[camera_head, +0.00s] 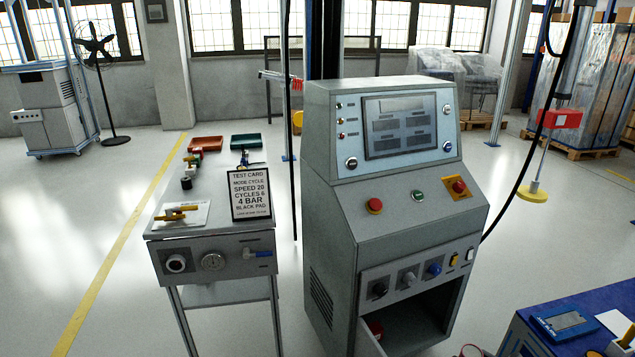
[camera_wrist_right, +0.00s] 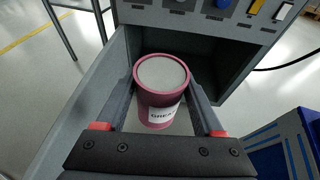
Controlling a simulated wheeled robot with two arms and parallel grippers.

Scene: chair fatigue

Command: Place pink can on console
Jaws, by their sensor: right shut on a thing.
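The pink can (camera_wrist_right: 160,73), with a pale top and a white label, is between the two fingers of my right gripper (camera_wrist_right: 161,90) in the right wrist view. The gripper is shut on it. The grey console (camera_head: 395,208) stands in the middle of the head view, with a dark open compartment (camera_head: 420,318) low in its front. In the wrist view the can is at this open compartment (camera_wrist_right: 205,60); whether it touches the floor there I cannot tell. A small red patch shows in the opening in the head view, too little to identify. My left gripper is not in view.
An open door panel (camera_wrist_right: 88,105) flanks the compartment on the left. A test bench (camera_head: 210,225) with a test card (camera_head: 250,193) and small trays stands left of the console. A blue-topped table (camera_head: 585,305) is at lower right. The floor between is clear.

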